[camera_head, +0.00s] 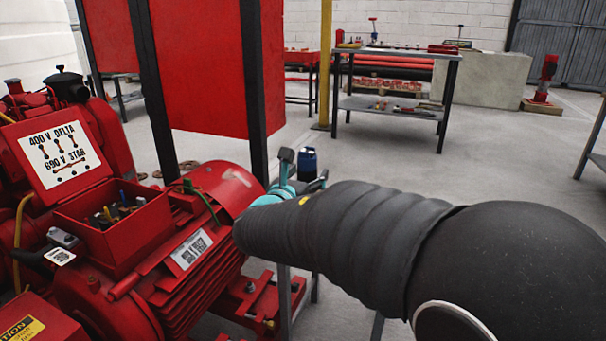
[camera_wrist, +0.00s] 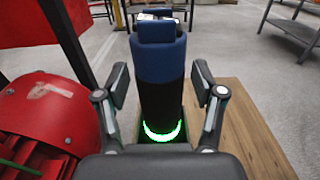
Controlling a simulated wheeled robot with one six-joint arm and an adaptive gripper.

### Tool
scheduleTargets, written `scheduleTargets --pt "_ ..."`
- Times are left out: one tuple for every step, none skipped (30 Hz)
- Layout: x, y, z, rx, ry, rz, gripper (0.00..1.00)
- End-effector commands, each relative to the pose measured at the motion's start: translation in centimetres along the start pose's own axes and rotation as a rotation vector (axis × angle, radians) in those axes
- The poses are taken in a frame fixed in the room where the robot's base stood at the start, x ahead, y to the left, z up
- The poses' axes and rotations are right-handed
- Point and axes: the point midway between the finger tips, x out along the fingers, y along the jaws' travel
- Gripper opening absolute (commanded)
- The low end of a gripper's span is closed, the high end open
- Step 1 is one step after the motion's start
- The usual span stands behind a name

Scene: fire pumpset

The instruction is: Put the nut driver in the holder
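A blue-topped, black cylinder, which I take to be the nut driver (camera_wrist: 158,60), stands upright in the middle of the wrist view. A glowing green ring (camera_wrist: 162,133) circles its lower end; I cannot tell whether this ring belongs to the holder. My gripper (camera_wrist: 161,82) is open, with one finger on each side of the cylinder and small gaps visible beside it. In the head view the blue top (camera_head: 307,160) shows beyond my gripper (camera_head: 304,172), and my arm hides what is below. No separate holder can be made out.
A wooden surface (camera_wrist: 236,120) lies under the cylinder. The red motor (camera_head: 170,240) with an open terminal box (camera_head: 115,222) is close on the left. A red panel (camera_head: 215,65) stands behind it. A workbench (camera_head: 395,53) is farther back, with clear floor before it.

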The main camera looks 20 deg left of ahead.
Motion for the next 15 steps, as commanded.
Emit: scheduleTargets --pt "0.0 0.0 0.0 0.000 0.000 0.000 0.68" --pt "0.0 0.0 0.0 0.000 0.000 0.000 0.68" --pt "0.0 0.0 0.1 0.000 0.000 0.000 0.68" --pt "0.0 0.0 0.2 0.001 0.000 0.000 0.68" --pt "0.0 0.0 0.3 0.001 0.000 0.000 0.68" --pt "-0.4 0.1 0.2 0.000 0.000 0.001 0.68" --pt "-0.7 0.1 0.2 0.000 0.001 0.002 0.68" --pt "-1.0 0.1 0.2 0.000 0.001 0.002 0.68" --pt "-1.6 0.1 0.3 0.000 0.000 0.002 0.68" --pt "-2.1 0.1 0.3 0.001 0.000 0.002 0.68" --pt "-2.6 0.1 0.3 0.000 0.000 0.003 0.68" --pt "-3.4 0.1 0.3 0.000 0.000 0.004 0.68" --pt "-4.0 0.1 0.3 0.000 -0.001 0.004 0.68" --pt "-4.7 0.1 0.3 0.000 0.001 0.004 0.68" --pt "-5.5 0.1 0.3 0.001 0.000 0.004 0.68"
